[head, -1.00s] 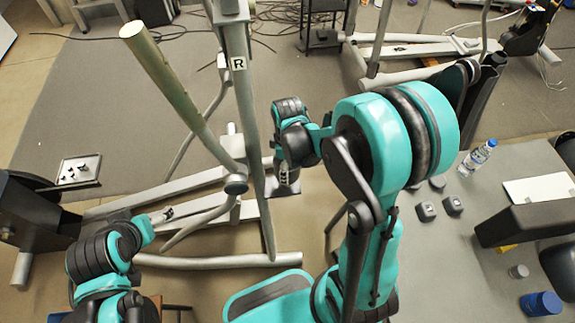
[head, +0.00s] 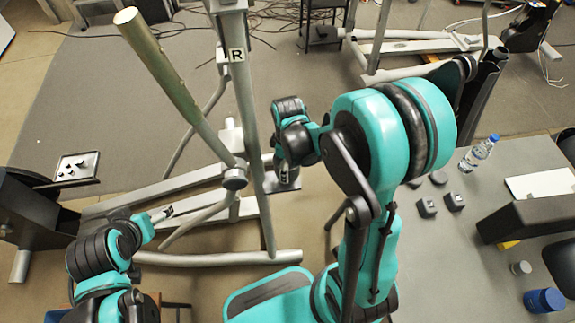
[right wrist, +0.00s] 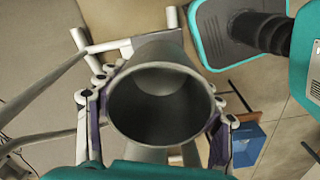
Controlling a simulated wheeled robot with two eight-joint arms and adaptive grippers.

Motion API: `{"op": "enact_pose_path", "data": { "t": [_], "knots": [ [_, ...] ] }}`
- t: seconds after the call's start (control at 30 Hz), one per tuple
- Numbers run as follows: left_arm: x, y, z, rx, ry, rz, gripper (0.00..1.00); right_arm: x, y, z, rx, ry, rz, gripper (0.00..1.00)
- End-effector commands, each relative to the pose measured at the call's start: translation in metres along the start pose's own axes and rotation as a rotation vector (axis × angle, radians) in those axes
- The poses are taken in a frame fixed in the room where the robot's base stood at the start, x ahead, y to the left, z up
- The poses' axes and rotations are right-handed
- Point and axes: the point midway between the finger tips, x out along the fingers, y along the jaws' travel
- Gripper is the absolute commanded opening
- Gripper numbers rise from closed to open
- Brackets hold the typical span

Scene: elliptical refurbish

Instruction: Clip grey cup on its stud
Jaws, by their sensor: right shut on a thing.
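The grey cup (right wrist: 200,85) is a round, hollow piece with its open end facing the camera in the right wrist view. My right gripper (right wrist: 160,112) is shut on it, with a finger on each side of its wall. In the head view my right gripper (head: 284,183) points down beside the elliptical's upright marked R (head: 243,105); the cup is hard to make out there. I cannot pick out the stud in either view. My left gripper (head: 164,214) is at the lower left, near the elliptical's lower bars; its finger gap is too small to judge.
A small tray (head: 77,168) sits at the left.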

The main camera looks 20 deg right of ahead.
Motion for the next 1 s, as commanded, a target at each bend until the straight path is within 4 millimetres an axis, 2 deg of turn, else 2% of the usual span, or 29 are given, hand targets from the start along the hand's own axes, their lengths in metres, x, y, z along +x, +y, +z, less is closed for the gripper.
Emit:
{"op": "enact_pose_path", "data": {
  "t": [0.57, 1.0],
  "knots": [
    [0.001, 0.000, 0.001, 0.000, 0.000, 0.000, 0.81, 0.000, 0.000, 0.001, 0.000, 0.000, 0.000, 0.36],
    [0.009, 0.000, 0.007, 0.000, 0.000, 0.000, 0.81, 0.011, 0.000, 0.001, 0.000, 0.000, 0.000, 0.36]
  ]
}}
